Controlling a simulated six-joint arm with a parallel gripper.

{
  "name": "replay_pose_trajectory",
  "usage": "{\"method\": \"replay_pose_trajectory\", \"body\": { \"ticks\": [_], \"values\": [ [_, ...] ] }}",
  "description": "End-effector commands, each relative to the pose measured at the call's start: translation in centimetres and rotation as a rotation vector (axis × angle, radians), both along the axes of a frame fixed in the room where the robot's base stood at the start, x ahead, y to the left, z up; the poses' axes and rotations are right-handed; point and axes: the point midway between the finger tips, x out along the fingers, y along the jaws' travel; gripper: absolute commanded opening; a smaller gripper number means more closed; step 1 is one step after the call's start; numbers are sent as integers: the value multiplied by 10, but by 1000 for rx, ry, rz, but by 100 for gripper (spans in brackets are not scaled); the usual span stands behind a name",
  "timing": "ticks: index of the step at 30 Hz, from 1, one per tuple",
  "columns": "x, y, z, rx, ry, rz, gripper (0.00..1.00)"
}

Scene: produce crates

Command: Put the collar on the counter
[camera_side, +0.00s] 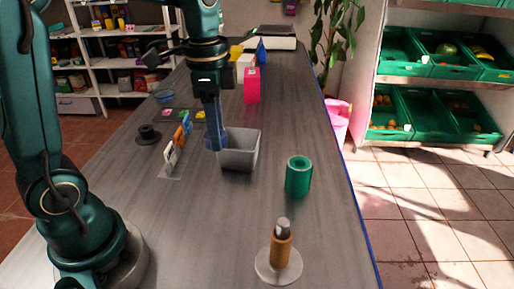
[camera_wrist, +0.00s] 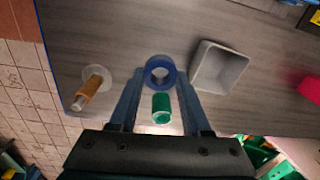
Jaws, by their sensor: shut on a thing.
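The collar is a blue ring; in the wrist view the collar (camera_wrist: 160,62) sits between my fingertips, its round opening facing the camera. My gripper (camera_wrist: 160,75) is shut on it. In the side view my gripper (camera_side: 214,138) points down just left of the grey bin, and the blue collar (camera_side: 212,143) shows at its tip, partly merged with the blue fingers. The exact gap between the collar and the counter (camera_side: 230,220) is hard to tell.
An open grey bin (camera_side: 238,158) stands close right of my gripper. A green cylinder (camera_side: 299,176) and an orange post on a pale round base (camera_side: 280,250) stand nearer the camera. A card rack (camera_side: 172,160) and black stand (camera_side: 148,134) are left. The front middle is clear.

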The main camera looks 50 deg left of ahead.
Motion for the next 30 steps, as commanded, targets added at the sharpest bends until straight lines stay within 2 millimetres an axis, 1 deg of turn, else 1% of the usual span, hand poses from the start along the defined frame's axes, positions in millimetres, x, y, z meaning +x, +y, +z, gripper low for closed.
{"method": "replay_pose_trajectory", "body": {
  "ticks": [1,3,6,9,12,16,18,20,23,30],
  "values": [
    [-7,17,-7,0,6,20,0],
    [-17,36,-16,2,10,38,0],
    [-33,58,-26,0,18,83,0],
    [-49,75,-33,-4,27,145,0],
    [-61,85,-36,-11,37,217,0],
    [-69,95,-36,-13,38,275,0],
    [-69,96,-37,-12,36,289,0],
    [-67,94,-39,-12,36,293,0],
    [-60,82,-47,-13,39,288,0],
    [-38,42,-75,-13,41,285,0]
  ]
}}
